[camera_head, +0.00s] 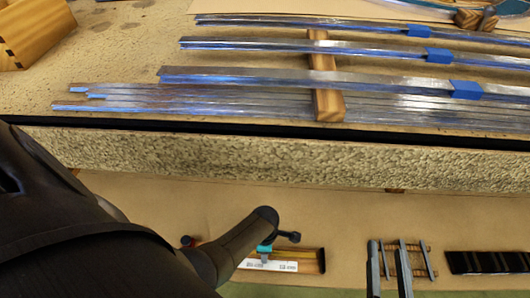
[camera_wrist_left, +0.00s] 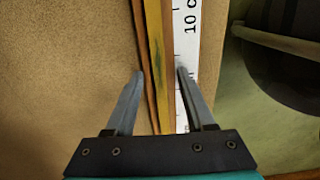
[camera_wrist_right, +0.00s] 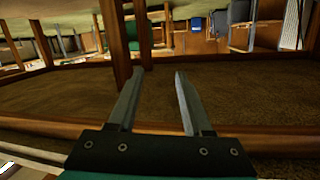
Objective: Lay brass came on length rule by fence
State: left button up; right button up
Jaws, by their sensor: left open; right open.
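The length rule (camera_head: 277,266) is a white strip with black marks on a wooden board at the bottom middle of the head view. In the left wrist view the rule (camera_wrist_left: 186,25) lies beside a shiny yellow strip, which looks like the brass came (camera_wrist_left: 156,60). A thin brown wooden edge, apparently the fence (camera_wrist_left: 140,35), runs along the strip's other side. My left gripper (camera_wrist_left: 160,72) is open, its fingers apart on either side of the strip; contact cannot be told. My right gripper (camera_head: 388,245) is open and empty; it also shows in the right wrist view (camera_wrist_right: 158,72).
Silver cames with blue tags (camera_head: 428,54) lie across a wooden bar (camera_head: 325,85) on the raised shelf. A wooden box (camera_head: 35,35) is at top left. A small slatted rack (camera_head: 424,262) and a black tray (camera_head: 490,262) stand at lower right. Brown surface between is clear.

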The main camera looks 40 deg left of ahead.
pick_arm(q)
jog(key=shift+r, duration=0.25)
jog(key=shift+r+p, duration=0.4)
jog(key=shift+p, duration=0.2)
jog(key=shift+r+p, duration=0.45)
jog(key=shift+r, duration=0.05)
jog(key=shift+r+p, duration=0.6)
jog(key=shift+r, duration=0.1)
jog(key=shift+r+p, duration=0.45)
jog(key=shift+r, duration=0.1)
notch_tip(320, 180, up, 3)
jog(key=shift+p, duration=1.2)
pick_arm(e)
jog(key=s+d+f+g+h, duration=0.2)
jog(key=s+d+g+h, duration=0.3)
jog(key=d+g, duration=0.5)
pick_arm(q)
notch_tip(320, 180, up, 7)
jog(key=p, duration=0.5)
jog(key=shift+r+p, duration=0.2)
jog(key=shift+p, duration=0.2)
pick_arm(e)
jog(key=s+f+g, duration=0.2)
jog(key=s+f, duration=0.1)
jog(key=f, duration=0.9)
jog(key=shift+s+d+f+h, duration=0.2)
jog(key=shift+d+h, duration=0.1)
jog(key=shift+d, duration=0.15)
